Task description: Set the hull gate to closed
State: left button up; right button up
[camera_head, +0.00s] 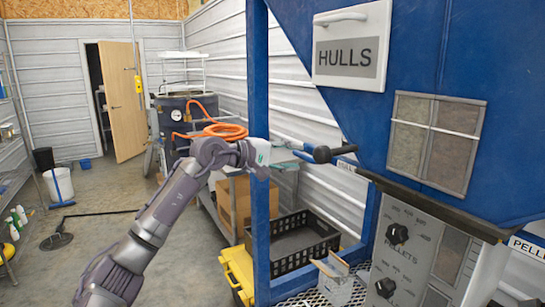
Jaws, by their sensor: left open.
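The blue hopper (390,40) fills the right side, with a HULLS sign (347,62) on its face. A dark-handled lever (343,150), which looks like the hull gate handle, sticks out to the left below the hopper's sloping side. My left arm comes in from the lower left, and its wrist crosses the blue post. My left gripper (298,153) is open and points right at the lever's rounded end. The fingers are small and partly lost against the background, so I cannot tell whether they touch the handle. My right gripper is out of view.
The blue upright post (260,80) stands close to my left wrist. A pellets panel with black knobs (397,234) is at lower right. A black crate (302,244) and yellow bin (237,270) sit below. Open floor (110,225) lies left.

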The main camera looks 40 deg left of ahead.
pick_arm(q)
jog(key=v, duration=0.7)
jog(key=shift+s, duration=0.35)
jog(key=shift+a, duration=0.15)
